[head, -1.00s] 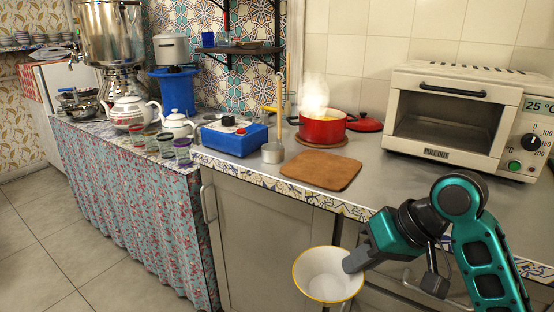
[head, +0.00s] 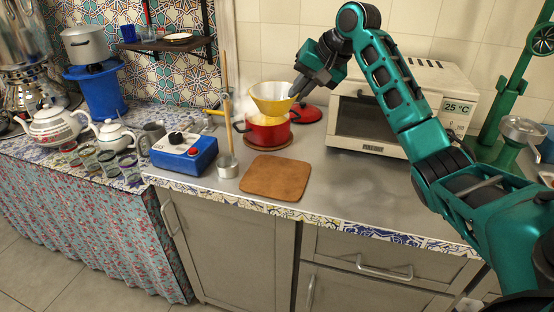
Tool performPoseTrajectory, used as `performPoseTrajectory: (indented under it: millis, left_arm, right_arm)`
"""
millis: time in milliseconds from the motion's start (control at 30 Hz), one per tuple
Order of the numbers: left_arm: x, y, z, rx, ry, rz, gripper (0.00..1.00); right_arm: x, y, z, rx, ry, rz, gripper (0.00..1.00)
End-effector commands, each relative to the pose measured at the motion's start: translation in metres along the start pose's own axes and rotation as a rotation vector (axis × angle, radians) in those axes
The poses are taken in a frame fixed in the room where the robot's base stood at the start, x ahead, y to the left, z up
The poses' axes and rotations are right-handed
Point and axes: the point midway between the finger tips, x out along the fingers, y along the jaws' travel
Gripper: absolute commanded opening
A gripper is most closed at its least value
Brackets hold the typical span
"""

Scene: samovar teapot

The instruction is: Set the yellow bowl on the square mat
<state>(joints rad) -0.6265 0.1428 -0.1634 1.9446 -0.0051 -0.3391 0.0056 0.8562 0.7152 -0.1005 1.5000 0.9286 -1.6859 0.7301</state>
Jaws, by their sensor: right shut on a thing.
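The yellow bowl (head: 271,98), white inside with a yellow outer wall, is held upright in the air in front of the red pot in the head view. My right gripper (head: 299,87) is shut on the bowl's right rim. The square mat (head: 276,178), flat and brown, lies bare on the grey counter, lower in the picture than the bowl. The bowl hides part of the red pot's (head: 267,133) opening. My left gripper is not in view.
The red pot stands on a brown trivet behind the mat. The toaster oven (head: 385,112) stands at the right. Counter right of the mat is clear.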

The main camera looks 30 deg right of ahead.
Motion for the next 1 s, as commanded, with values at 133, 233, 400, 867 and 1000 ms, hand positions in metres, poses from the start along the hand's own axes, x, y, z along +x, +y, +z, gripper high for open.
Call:
performPoseTrajectory:
  millis: [133, 233, 400, 867, 1000]
  left_arm:
    - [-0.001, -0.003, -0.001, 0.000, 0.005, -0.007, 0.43]
    - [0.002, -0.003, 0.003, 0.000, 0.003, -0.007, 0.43]
    - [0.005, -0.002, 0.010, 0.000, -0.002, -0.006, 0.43]
    - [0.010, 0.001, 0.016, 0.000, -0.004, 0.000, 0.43]
    - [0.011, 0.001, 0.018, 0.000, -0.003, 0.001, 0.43]
  right_arm:
    - [0.004, 0.007, -0.004, 0.019, 0.008, 0.009, 0.00]
    - [0.023, 0.020, 0.005, 0.020, 0.006, 0.011, 0.00]
    - [0.060, 0.042, 0.022, 0.018, 0.006, 0.011, 0.00]
    - [0.121, 0.078, 0.047, 0.016, 0.011, 0.007, 0.00]
    - [0.132, 0.086, 0.053, 0.018, 0.009, 0.008, 0.00]
